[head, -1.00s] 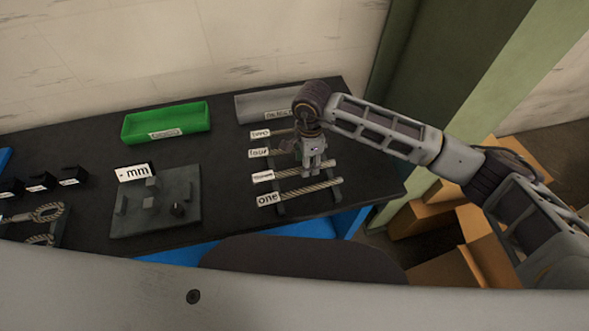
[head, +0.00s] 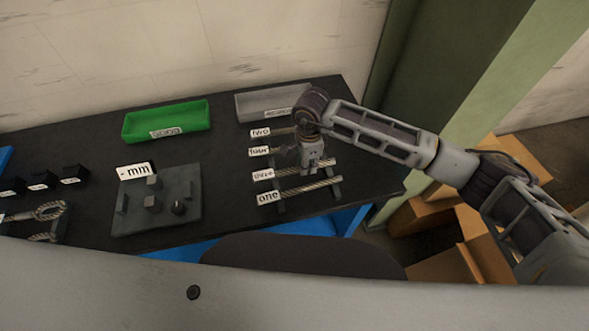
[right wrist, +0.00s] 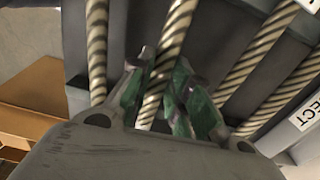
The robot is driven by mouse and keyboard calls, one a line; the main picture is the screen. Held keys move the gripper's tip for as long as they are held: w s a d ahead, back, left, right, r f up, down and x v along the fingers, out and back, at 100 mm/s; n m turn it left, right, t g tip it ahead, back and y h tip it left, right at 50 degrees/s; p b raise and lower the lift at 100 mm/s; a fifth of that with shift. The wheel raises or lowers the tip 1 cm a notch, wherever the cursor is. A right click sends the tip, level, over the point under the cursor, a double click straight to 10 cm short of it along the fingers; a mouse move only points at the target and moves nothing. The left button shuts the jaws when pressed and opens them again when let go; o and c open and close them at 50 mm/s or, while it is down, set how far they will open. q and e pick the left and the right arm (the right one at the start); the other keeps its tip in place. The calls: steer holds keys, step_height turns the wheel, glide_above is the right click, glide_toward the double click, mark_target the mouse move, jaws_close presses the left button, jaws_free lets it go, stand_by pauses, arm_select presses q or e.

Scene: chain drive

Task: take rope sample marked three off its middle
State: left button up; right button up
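The rope sample marked three (head: 291,174) lies across the dark rack, second from the front. Its label (head: 264,174) is at its left end and is blurred. My right gripper (head: 311,168) comes down over the middle of this rope. In the right wrist view, the rope (right wrist: 171,38) runs between the two green-padded fingers of my right gripper (right wrist: 165,85). The fingers stand apart, one on each side of it, with narrow gaps; I see no firm grip. My left gripper is out of view.
The rope marked one (head: 312,187) lies in front, and the labels four (head: 259,152) and two (head: 260,133) mark ropes behind. A grey tray (head: 262,101) stands behind the rack, a green tray (head: 165,121) to its left. A fixture block (head: 190,205) sits left of the rack.

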jaws_close()
steer(key=shift+r, duration=0.15)
step_height(320, 180, up, 8)
steer(key=shift+w+r+b, duration=0.1)
steer(key=shift+b, duration=0.8)
steer(key=shift+r, duration=0.8)
